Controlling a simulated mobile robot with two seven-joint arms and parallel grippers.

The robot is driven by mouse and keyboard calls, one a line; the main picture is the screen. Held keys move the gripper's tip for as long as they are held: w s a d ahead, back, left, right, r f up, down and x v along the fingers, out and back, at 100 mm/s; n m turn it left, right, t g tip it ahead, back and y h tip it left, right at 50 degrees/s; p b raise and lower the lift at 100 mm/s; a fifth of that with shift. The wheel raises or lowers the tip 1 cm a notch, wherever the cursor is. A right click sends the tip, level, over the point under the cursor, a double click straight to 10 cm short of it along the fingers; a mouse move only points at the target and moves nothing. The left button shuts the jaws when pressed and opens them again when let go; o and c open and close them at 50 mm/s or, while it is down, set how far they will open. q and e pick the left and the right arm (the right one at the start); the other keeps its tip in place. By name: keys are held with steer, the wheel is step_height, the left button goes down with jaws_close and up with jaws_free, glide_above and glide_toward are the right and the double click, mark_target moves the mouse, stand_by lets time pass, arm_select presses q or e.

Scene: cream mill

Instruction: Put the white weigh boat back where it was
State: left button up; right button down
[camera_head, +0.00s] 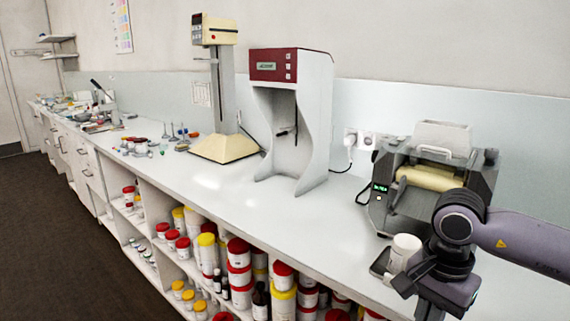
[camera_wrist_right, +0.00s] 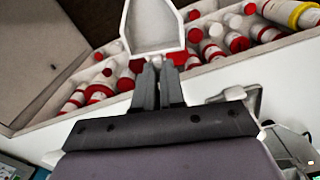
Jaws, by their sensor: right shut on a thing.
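The white weigh boat (camera_wrist_right: 152,28) is at the top of the right wrist view, an angular shallow dish with raised rims. My right gripper (camera_wrist_right: 158,76) is shut on its near end. The boat is over the front of the counter, with the shelf jars behind it in the picture. In the head view my right gripper (camera_head: 403,284) is at the lower right, by the counter's front edge. A white rounded thing (camera_head: 404,248) shows beside it there; I cannot tell whether it is the boat. My left gripper is not in view.
A grey roller mill (camera_head: 413,215) with a cream roller stands behind my right arm. A red-and-white machine (camera_head: 318,125) and a cream stand (camera_head: 226,147) are further left. Jars with red and yellow lids (camera_head: 240,273) fill the shelves below. The counter's middle (camera_head: 270,210) is clear.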

steer(key=s+f+n, duration=0.1)
steer(key=n, duration=0.2)
steer(key=s+a+f+n, duration=0.1)
steer(key=n, duration=0.3)
steer(key=s+f+n, duration=0.1)
steer(key=n, duration=0.2)
steer(key=shift+s+a+f+n, duration=0.15)
steer(key=shift+a+f+n, duration=0.15)
